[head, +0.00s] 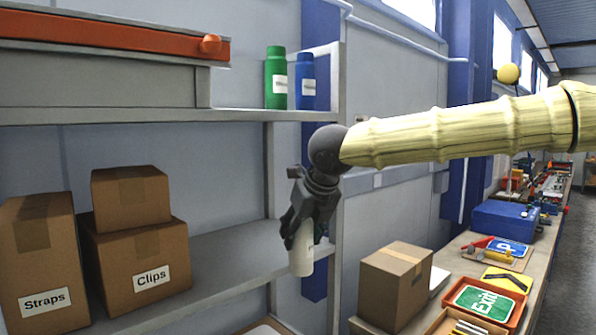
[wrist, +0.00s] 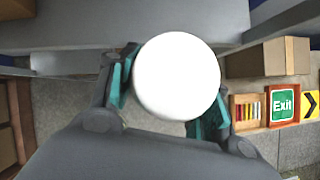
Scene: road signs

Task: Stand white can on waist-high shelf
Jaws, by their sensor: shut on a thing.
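The white can (head: 302,254) hangs upright below my gripper (head: 303,236) in the head view. My gripper is shut on it. In the wrist view the can's round white end (wrist: 177,77) fills the middle, between the teal finger pads of my gripper (wrist: 168,95). The waist-high shelf (head: 225,254) is a grey board at the left, and the can shows in front of its right end. I cannot tell from these views whether the can touches the shelf. The can's upper part is partly hidden by the fingers.
Cardboard boxes labelled Straps (head: 40,262) and Clips (head: 137,268) stand on the shelf's left part; its right part is bare. Green (head: 276,78) and blue (head: 304,82) bottles stand on the shelf above. A bench at the right holds a cardboard box (head: 394,285) and an Exit sign (head: 482,302).

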